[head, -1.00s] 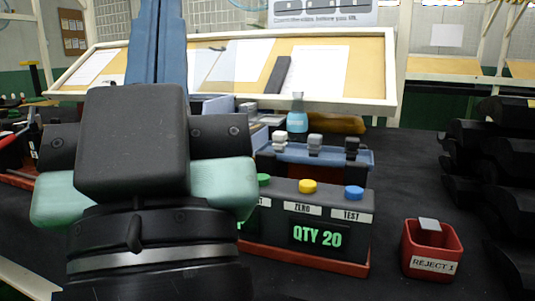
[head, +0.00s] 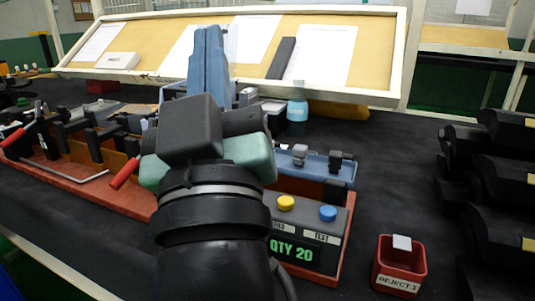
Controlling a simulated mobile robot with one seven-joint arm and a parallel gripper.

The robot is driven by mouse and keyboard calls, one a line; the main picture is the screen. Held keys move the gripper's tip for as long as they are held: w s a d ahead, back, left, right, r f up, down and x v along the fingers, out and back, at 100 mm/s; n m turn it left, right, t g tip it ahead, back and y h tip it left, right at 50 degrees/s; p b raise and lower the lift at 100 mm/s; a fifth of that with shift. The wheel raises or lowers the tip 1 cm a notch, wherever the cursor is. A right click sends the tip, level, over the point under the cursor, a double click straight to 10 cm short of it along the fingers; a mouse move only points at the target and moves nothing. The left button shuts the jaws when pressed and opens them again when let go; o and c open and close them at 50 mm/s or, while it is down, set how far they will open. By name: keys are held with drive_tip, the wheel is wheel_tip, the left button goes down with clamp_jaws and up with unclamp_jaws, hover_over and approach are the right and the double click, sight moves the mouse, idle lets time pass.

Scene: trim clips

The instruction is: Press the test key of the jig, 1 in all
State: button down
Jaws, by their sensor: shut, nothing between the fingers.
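The test key is a blue round button (head: 328,213) above a TEST label on the dark key box (head: 318,228), in the head view. A yellow key (head: 286,202) with a partly covered label sits left of it. The box display reads QTY 20, and its left end is hidden behind my arm. My gripper (head: 208,32) has long blue fingers that lie together, shut and empty. They point up and away in the picture, left of the test key and apart from it. My wrist covers part of the bench behind it.
A red REJECT 1 bin (head: 400,268) holding a pale piece stands right of the box. Red-handled clamps on a red base (head: 135,198) lie left. A blue tray of grey and black clips (head: 310,165) is behind the keys. Black stacked parts (head: 490,170) stand far right.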

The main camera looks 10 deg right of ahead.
drive_tip(key=w+d+r+n+g+h+p, duration=0.1)
drive_tip(key=w+d+r+n+g+p, duration=0.2)
drive_tip(key=w+p, duration=0.6)
drive_tip(key=n+g+h+p, duration=0.2)
drive_tip(key=n+g+p, duration=1.3)
drive_tip(key=p, duration=2.9)
hover_over(328, 213)
wheel_tip(328, 213, down, 8)
drive_tip(key=n+t, duration=0.1)
drive_tip(key=shift+s+a+f, duration=0.15)
drive_tip(key=shift+s+a, duration=0.05)
drive_tip(key=shift+a, duration=0.05)
wheel_tip(328, 213, down, 8)
drive_tip(key=b, duration=0.8)
drive_tip(key=shift+f+b, duration=0.3)
drive_tip(key=shift+f, duration=0.05)
drive_tip(key=shift+f, duration=0.15)
